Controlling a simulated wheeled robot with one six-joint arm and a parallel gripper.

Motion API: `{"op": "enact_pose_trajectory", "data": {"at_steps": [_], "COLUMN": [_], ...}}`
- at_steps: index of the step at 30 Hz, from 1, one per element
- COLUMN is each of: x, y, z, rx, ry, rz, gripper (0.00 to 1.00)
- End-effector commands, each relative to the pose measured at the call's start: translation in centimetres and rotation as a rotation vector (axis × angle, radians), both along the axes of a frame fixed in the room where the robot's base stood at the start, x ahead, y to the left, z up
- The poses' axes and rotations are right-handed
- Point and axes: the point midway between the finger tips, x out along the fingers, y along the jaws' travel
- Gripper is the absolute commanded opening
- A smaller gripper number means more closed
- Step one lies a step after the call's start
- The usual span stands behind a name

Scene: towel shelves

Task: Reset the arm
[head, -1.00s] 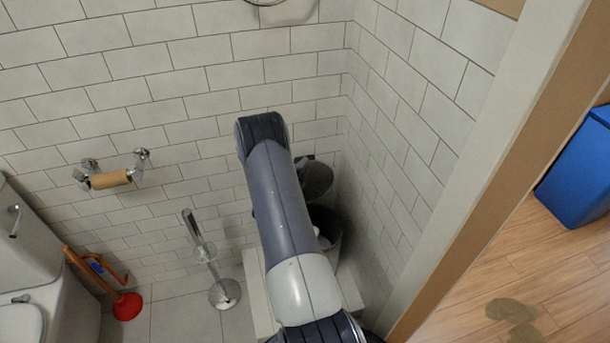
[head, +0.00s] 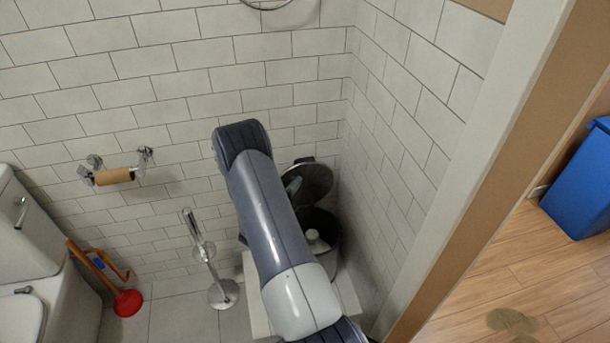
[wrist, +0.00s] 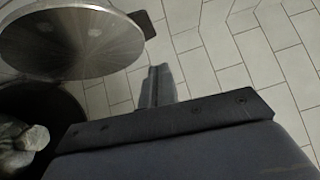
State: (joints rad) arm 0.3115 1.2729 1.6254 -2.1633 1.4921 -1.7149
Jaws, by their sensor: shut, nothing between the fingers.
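A dark bin (head: 330,250) with its lid raised stands in the wall corner, with pale waste inside (wrist: 22,145). A toilet brush stand (head: 222,293), red plunger (head: 128,303) and toilet (head: 35,235) are to the left. A door frame (head: 490,165) borders the right.

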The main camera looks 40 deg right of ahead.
Motion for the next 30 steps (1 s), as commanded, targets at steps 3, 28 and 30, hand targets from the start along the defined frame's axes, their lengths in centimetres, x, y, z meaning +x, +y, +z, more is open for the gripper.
{"op": "enact_pose_trajectory", "data": {"at_steps": [3,28,30], "x": [-0.6,-0.9,-0.6], "y": [2.2,2.5,1.3], "z": [0.1,0.0,0.0], "rx": [0.001,0.001,0.000], "ry": [0.001,-0.002,-0.002], "rz": [0.002,-0.006,-0.007], "gripper": [0.00,0.00,0.00]}}
